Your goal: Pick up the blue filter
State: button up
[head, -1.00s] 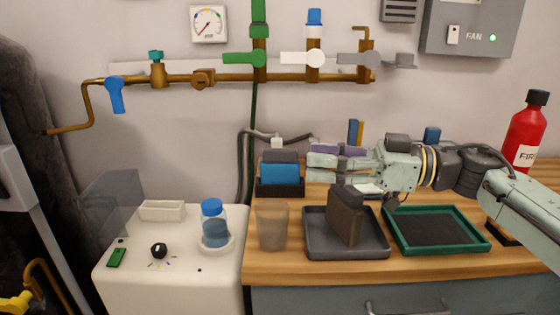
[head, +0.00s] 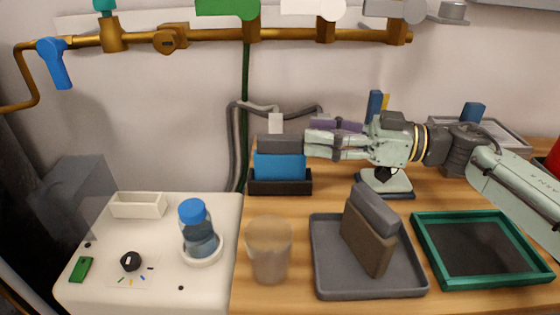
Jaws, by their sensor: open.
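The blue filter (head: 280,166) stands upright in a black holder (head: 280,187) at the back of the wooden counter, in the middle of the head view. Its top is a dark grey block (head: 280,144). My gripper (head: 308,140) reaches in from the right, pointing left, with its fingertips just at the right side of the grey top. The jaws are open and nothing is seen held in them. I cannot tell whether the fingertips touch the grey top.
A brown filter (head: 368,241) with a grey top stands in a grey tray (head: 325,280). A green-rimmed tray (head: 490,280) lies to its right. A cloudy cup (head: 269,250) stands at the front left. A blue-capped bottle (head: 199,232) stands on the white unit (head: 215,285). Pipes run along the wall.

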aim_at(279, 137)
jog(key=shift+w+a+f+p, duration=0.1)
jog(key=shift+w+a+f, duration=0.2)
jog(key=shift+a, duration=0.95)
jog(key=shift+w+a+f+p, duration=0.1)
jog(key=shift+w+a+f, duration=0.25)
jog(key=shift+a, duration=0.85)
jog(key=shift+w+a+f+p, duration=0.15)
jog(key=shift+a+f, duration=0.3)
jog(key=shift+a, duration=0.8)
jog(key=shift+c, duration=0.6)
grip_shut()
